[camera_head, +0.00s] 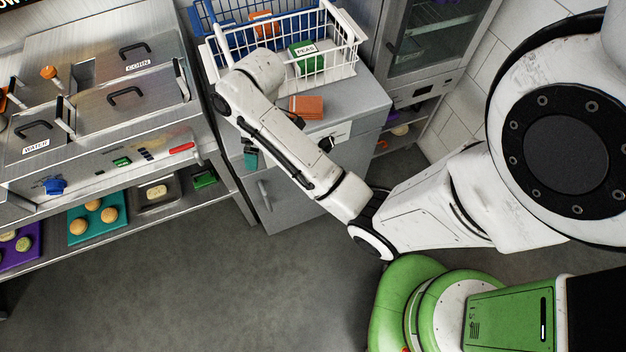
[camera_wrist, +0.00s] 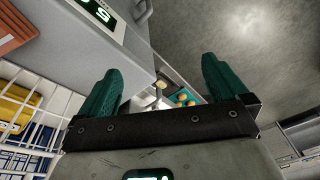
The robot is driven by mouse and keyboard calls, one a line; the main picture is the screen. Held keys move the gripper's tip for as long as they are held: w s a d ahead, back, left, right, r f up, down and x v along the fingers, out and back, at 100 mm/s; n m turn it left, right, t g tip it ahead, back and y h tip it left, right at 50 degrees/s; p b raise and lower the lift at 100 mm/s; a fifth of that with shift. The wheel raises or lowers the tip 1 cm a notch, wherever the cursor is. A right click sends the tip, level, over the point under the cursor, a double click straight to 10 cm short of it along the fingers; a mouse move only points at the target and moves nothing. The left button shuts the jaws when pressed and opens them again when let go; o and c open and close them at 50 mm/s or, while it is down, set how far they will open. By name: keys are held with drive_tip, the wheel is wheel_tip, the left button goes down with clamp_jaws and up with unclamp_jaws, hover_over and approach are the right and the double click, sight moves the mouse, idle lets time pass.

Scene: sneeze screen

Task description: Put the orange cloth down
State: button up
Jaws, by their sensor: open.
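The orange cloth (camera_head: 306,106) lies folded flat on top of the grey cabinet (camera_head: 355,100), just right of my forearm. It also shows at the upper left edge of the wrist view (camera_wrist: 28,22), apart from my fingers. My gripper (camera_wrist: 163,88) has its two green fingers wide apart with nothing between them. In the head view my gripper (camera_head: 250,158) is mostly hidden behind my arm, with a bit of green finger showing in front of the cabinet's left side.
A white wire basket (camera_head: 345,62) with a green peas packet (camera_head: 306,50) stands behind the cloth on the cabinet. A blue basket (camera_head: 205,22) is behind it. A steel counter with lidded pans (camera_head: 130,100) is at left. The floor (camera_head: 230,280) in front is clear.

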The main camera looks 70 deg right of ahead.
drive_tip(key=s+a+f+m, duration=0.15)
drive_tip(key=s+a, duration=0.25)
drive_tip(key=a, duration=0.4)
drive_tip(key=s+a+f+m+h, duration=0.1)
drive_tip(key=s+a, duration=0.1)
drive_tip(key=s, duration=1.1)
drive_tip(key=shift+s+a+g+h, duration=0.2)
drive_tip(key=shift+g+h, duration=0.2)
drive_tip(key=shift+f+m, duration=0.1)
drive_tip(key=shift+m, duration=0.15)
drive_tip(key=f+b, duration=0.5)
drive_tip(key=shift+a+f, duration=0.2)
drive_tip(key=shift+f, duration=0.1)
